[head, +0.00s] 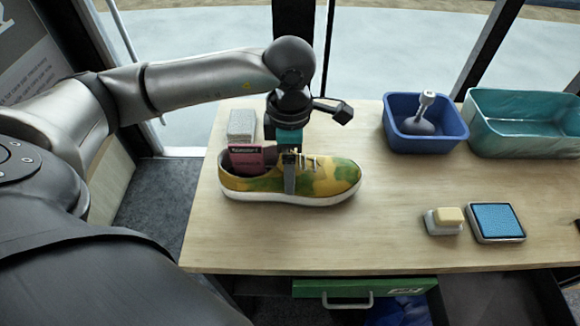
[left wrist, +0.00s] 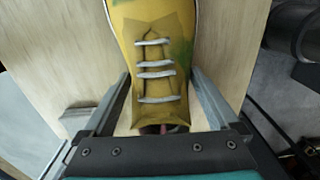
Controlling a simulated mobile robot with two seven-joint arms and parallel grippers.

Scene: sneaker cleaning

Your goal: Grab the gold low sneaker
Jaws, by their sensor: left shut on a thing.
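The gold low sneaker (head: 328,178), yellow-gold with green patches and a white sole, stands upright on the table with its toe to the right. In the left wrist view its tongue and pale laces (left wrist: 155,70) fill the middle. My left gripper (head: 290,183) comes down from above, with one finger on the near side of the shoe. In the left wrist view the fingers (left wrist: 160,95) straddle the laced part, and the gripper is shut on the sneaker. The far finger is mostly hidden in the head view. My right gripper is not in view.
A pink card (head: 246,157) shows at the shoe's heel opening, with a grey-white block (head: 241,125) behind. A blue bin (head: 400,112) with a plunger-like tool (head: 424,110), a teal tub (head: 530,105), a yellow-topped brush (head: 449,216) and a blue pad (head: 497,221) are to the right.

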